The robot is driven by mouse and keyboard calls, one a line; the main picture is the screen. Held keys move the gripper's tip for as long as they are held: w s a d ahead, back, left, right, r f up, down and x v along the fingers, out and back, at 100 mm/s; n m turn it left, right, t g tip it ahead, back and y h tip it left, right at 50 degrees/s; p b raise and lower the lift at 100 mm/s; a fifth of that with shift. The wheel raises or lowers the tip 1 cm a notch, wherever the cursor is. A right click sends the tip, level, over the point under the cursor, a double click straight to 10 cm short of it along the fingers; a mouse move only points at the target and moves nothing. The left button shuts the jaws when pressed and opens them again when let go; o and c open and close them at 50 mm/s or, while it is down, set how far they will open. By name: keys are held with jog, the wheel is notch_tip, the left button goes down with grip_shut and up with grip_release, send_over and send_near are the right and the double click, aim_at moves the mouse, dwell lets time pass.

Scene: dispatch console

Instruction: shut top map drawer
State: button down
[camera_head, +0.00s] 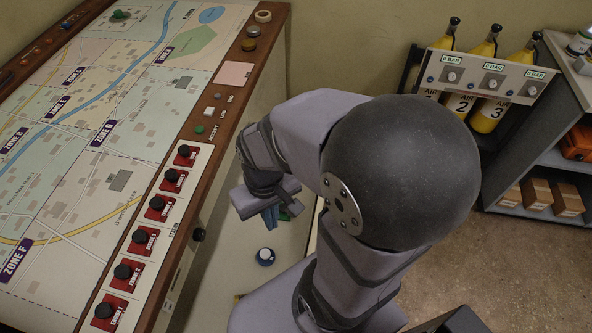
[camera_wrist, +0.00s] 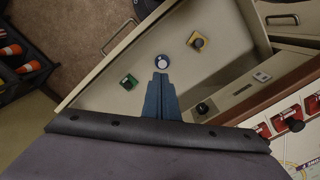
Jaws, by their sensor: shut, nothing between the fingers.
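The top map drawer (camera_head: 286,238) stands pulled out from beneath the map console, with its pale interior showing. In the wrist view its front wall (camera_wrist: 88,85) runs diagonally at the left, with a metal handle (camera_wrist: 120,38) on its outer side. My gripper (camera_head: 270,218) is over the open drawer, with its blue fingers (camera_wrist: 161,80) together and empty. The fingers point at the drawer interior; I cannot tell their height above its floor. A white-and-blue round piece (camera_wrist: 163,62), a green piece (camera_wrist: 129,82) and a yellow-and-dark piece (camera_wrist: 197,41) lie in the drawer.
The map console (camera_head: 95,150) fills the left, with red-based black knobs (camera_head: 156,205) along its edge. A black knob (camera_head: 199,234) sticks out from its side. Yellow air cylinders (camera_head: 488,115) and a shelf unit (camera_head: 555,160) stand at the back right. Open floor (camera_head: 530,260) lies at the right.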

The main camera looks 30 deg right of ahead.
jog(key=s+d+f+m+y+b, duration=0.1)
jog(key=s+d+f+m+b, duration=0.25)
jog(key=d+f+m, duration=0.4)
jog(key=s+d+f+m+t+y+b, duration=0.1)
jog(key=s+d+f+m+y+b, duration=0.25)
jog(key=d+f, duration=0.7)
jog(key=s+d+f+m+b, duration=0.3)
jog(key=d+f+m+b, duration=0.4)
jog(key=d, duration=0.3)
jog(key=w+d+r+m+t+p, duration=0.2)
jog(key=w+d+r+m+t, duration=0.2)
jog(key=w+d, duration=0.4)
notch_tip(320, 180, up, 6)
jog(key=w+m+t+y, duration=0.1)
jog(key=w+m+y, duration=0.1)
jog(key=m, duration=0.2)
jog(key=shift+w+a+m, duration=0.25)
jog(key=shift+a+m, duration=0.05)
jog(key=shift+f, duration=0.15)
